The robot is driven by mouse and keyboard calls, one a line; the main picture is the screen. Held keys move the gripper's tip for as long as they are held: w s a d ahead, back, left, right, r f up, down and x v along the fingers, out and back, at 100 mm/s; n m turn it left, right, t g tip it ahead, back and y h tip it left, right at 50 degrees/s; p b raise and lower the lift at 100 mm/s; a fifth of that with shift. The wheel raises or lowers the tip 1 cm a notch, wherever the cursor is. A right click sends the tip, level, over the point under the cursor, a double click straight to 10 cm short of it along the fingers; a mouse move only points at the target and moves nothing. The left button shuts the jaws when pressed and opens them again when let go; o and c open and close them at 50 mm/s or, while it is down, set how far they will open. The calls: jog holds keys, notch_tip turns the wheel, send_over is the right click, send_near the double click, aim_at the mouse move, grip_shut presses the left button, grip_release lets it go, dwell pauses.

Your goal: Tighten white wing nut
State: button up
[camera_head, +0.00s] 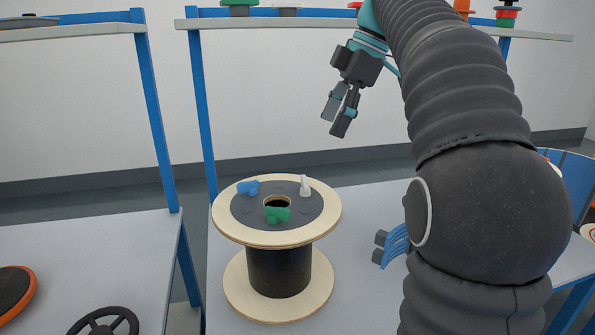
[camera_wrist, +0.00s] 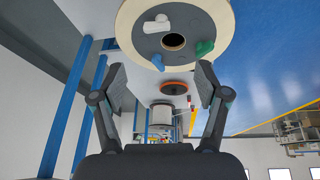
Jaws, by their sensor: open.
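The white wing nut (camera_head: 305,187) stands on the right side of the dark top disc of a wooden cable spool (camera_head: 228,222). It also shows in the wrist view (camera_wrist: 157,24), at the upper left of the spool face. A blue wing nut (camera_head: 248,187) and a green wing nut (camera_head: 278,214) sit on the same disc around the central hole. My gripper (camera_head: 340,115) is above and to the right of the spool, apart from it. In the wrist view its two fingers (camera_wrist: 160,80) are spread wide with nothing between them.
The spool stands on a light table (camera_head: 365,300) with blue posts (camera_head: 202,110) and a shelf (camera_head: 260,23) behind. Blue cables with dark connectors (camera_head: 392,246) lie right of the spool. A black handwheel (camera_head: 105,325) is at the lower left. Space directly above the spool is free.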

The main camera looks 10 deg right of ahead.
aim_at(305, 179)
jog(key=x, duration=1.3)
jog(key=shift+w+f, duration=0.1)
jog(key=shift+w, duration=0.15)
jog(key=c, duration=1.2)
